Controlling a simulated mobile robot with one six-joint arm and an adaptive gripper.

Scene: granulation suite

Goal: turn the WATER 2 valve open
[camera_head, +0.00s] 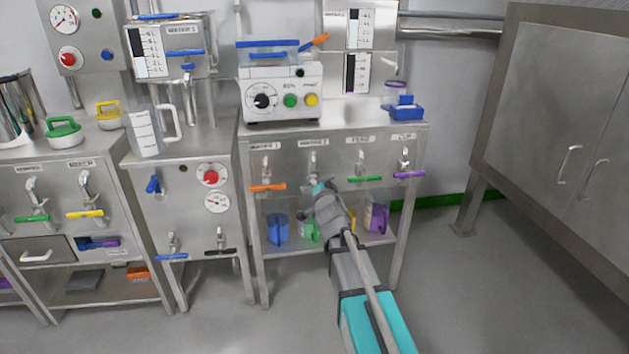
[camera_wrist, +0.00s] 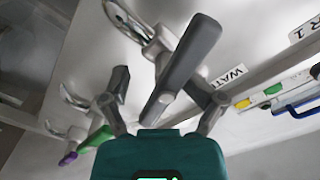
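The WATER 2 valve sits on the front panel of the steel bench under its label (camera_head: 313,142), second from the left in the row. Its tap body (camera_head: 309,163) shows in the head view, while its handle is mostly hidden by my gripper (camera_head: 322,187). In the wrist view a long dark grey handle (camera_wrist: 187,62) runs from the tap towards my palm, slanting between the fingers. My gripper (camera_wrist: 157,88) is open around it, with a clear gap at the left finger. The right finger is partly behind the handle, so contact there cannot be told.
The orange WATER 1 handle (camera_head: 268,187) is left of my gripper. The green handle (camera_head: 365,179) and purple handle (camera_head: 409,175) are to its right. Coloured jugs, including a blue one (camera_head: 278,228), stand on the shelf below. The floor at right is clear.

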